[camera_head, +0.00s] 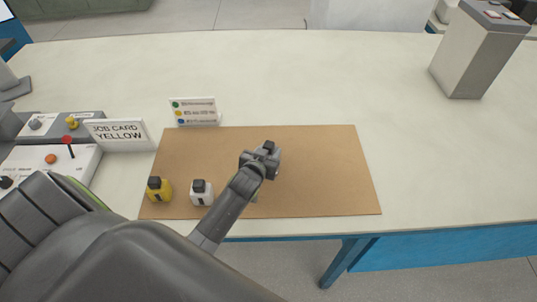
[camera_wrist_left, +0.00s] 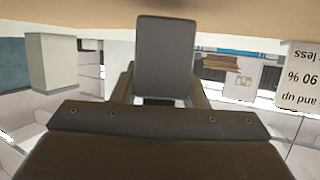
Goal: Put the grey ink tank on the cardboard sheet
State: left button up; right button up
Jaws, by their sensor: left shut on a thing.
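The cardboard sheet (camera_head: 320,185) lies flat on the table. My left gripper (camera_head: 262,158) is over the middle of the sheet, shut on the grey ink tank (camera_head: 274,162). The gripper hides most of the tank. In the left wrist view the grey ink tank (camera_wrist_left: 166,58) is a plain grey block between the fingers, close to the brown surface at the top; I cannot tell whether it touches the sheet. My right gripper is not in view.
A yellow ink tank (camera_head: 158,189) and a white ink tank (camera_head: 201,192) stand on the sheet's front left. A greenish thing shows partly behind my left arm. A job card reading YELLOW (camera_head: 118,134) and a colour-dot card (camera_head: 195,111) stand behind. The sheet's right side is clear.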

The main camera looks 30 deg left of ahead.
pick_arm(q)
jog(key=shift+w+f, duration=0.1)
jog(key=shift+f, duration=0.55)
jog(key=shift+f, duration=0.2)
jog(key=o, duration=1)
jog(key=shift+o, duration=0.4)
jog(key=shift+r, duration=0.15)
